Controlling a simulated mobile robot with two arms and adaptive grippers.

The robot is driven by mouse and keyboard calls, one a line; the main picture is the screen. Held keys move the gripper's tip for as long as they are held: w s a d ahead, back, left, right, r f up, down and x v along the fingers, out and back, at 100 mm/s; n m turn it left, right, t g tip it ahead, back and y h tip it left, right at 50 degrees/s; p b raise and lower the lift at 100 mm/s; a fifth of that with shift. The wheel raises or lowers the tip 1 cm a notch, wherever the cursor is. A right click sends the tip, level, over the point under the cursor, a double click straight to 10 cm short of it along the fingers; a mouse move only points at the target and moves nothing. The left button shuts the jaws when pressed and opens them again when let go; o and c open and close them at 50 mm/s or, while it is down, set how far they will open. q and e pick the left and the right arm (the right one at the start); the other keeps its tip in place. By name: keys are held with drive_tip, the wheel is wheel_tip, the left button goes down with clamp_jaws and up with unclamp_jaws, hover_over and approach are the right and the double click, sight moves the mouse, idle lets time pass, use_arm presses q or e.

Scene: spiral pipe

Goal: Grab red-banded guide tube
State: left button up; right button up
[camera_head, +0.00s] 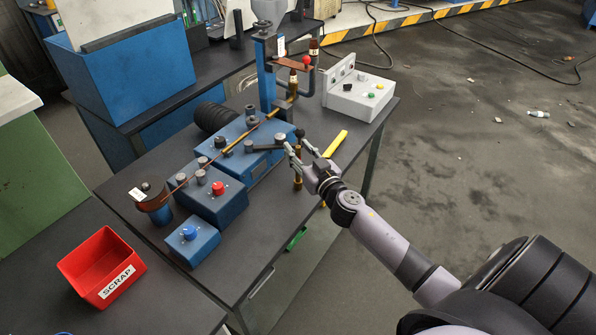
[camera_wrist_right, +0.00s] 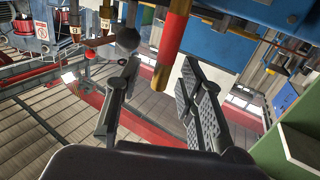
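The red-banded guide tube (camera_wrist_right: 173,42) shows in the right wrist view as a brass-coloured tube with a wide red band. Its lower end lies between the spread fingers of my right gripper (camera_wrist_right: 157,98), with gaps visible at both sides. In the head view my right gripper (camera_head: 302,148) is at the right side of the blue machine, and a short upright brass tube (camera_head: 297,170) shows at its fingertips; its red band is not clear there. My right gripper is open. My left gripper is not in view.
The blue machine (camera_head: 240,150) with knobs and a thin rod stands on the dark table (camera_head: 255,215). A grey control box (camera_head: 357,95) and a yellow strip (camera_head: 336,143) lie nearby. A red scrap bin (camera_head: 103,265) is at lower left.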

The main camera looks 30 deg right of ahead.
drive_tip(key=shift+w, duration=0.4)
clamp_jaws()
idle(0.6)
